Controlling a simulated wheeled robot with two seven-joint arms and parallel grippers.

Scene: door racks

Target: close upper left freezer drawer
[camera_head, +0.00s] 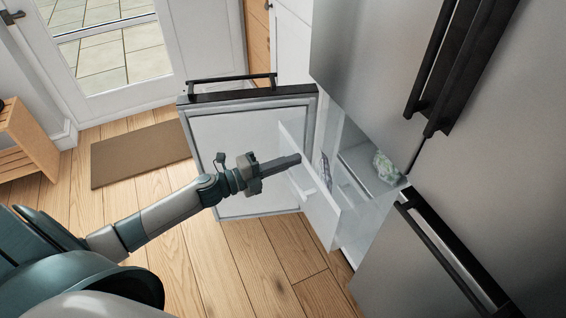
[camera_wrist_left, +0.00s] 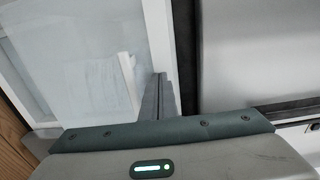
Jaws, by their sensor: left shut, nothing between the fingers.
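The freezer drawer (camera_head: 320,216) is white and partly clear. It stands pulled out from the open left freezer compartment in the head view. My left gripper (camera_head: 298,159) is shut and empty, with its fingertips at the upper part of the drawer front. I cannot tell whether they touch it. In the left wrist view the shut fingers of my left gripper (camera_wrist_left: 160,95) show in front of a pale panel (camera_wrist_left: 85,70). My own wrist housing covers the lower part of that view. My right gripper is not in view.
The left freezer door (camera_head: 230,135) stands wide open, with a black handle on top. The right freezer door (camera_head: 420,270) looks shut. A pale green item (camera_head: 386,168) lies inside the freezer. Wood floor (camera_head: 255,265) is clear in front; a brown mat (camera_head: 140,158) lies farther left.

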